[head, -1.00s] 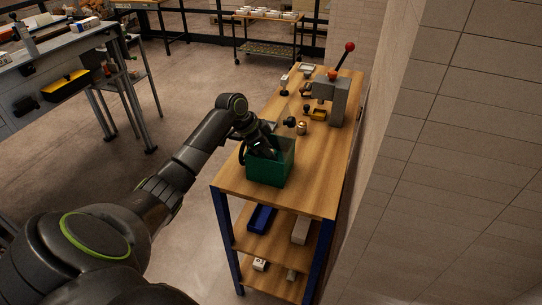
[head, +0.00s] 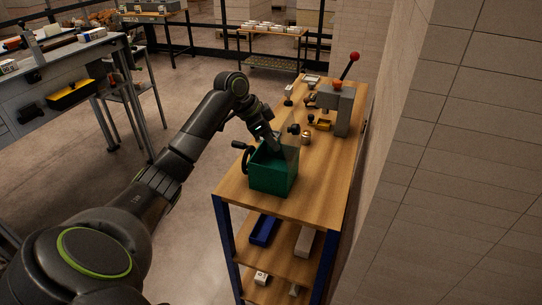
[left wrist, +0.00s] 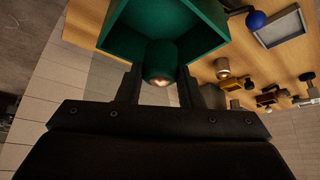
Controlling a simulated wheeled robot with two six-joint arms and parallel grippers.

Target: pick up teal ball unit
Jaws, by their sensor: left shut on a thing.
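A teal ball unit (left wrist: 160,62), rounded with a shiny metal-coloured end, sits between the two dark fingers of my left gripper in the left wrist view. My left gripper (head: 274,149) is shut on it. In the head view the gripper points down at the open top of a green box (head: 272,179) on the wooden bench; the unit itself is hidden there. The green box also shows at the top of the left wrist view (left wrist: 124,20), behind the unit. I cannot tell whether the unit clears the box rim. My right gripper is not in view.
A press (head: 341,108) with a red-knobbed lever stands further back on the bench (head: 318,186). A brass-coloured cylinder (head: 305,138) and a yellow tray (head: 322,124) sit before it. A tiled wall (head: 440,150) bounds the right.

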